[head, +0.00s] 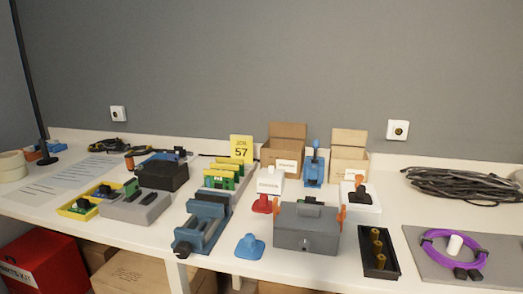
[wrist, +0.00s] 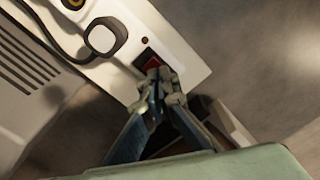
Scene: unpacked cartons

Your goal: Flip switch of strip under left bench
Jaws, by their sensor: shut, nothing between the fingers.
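In the wrist view a white power strip (wrist: 181,46) runs diagonally from the top left to the middle. Its red rocker switch (wrist: 150,61) sits in a dark frame near the strip's end, beside a small round reddish-brown dot. My gripper (wrist: 158,78) is shut, with nothing between its fingers. Its tips are at the lower edge of the switch and hide part of it. I cannot tell whether they touch it, or which way the rocker is tilted. The head view shows neither the strip nor my gripper.
A plug (wrist: 103,37) with a dark cable stands in the strip beside the switch. A pale vented box (wrist: 30,70) lies to the left. In the head view the white bench top (head: 345,240) is crowded, and a red case (head: 45,262) and cartons (head: 130,272) stand below it.

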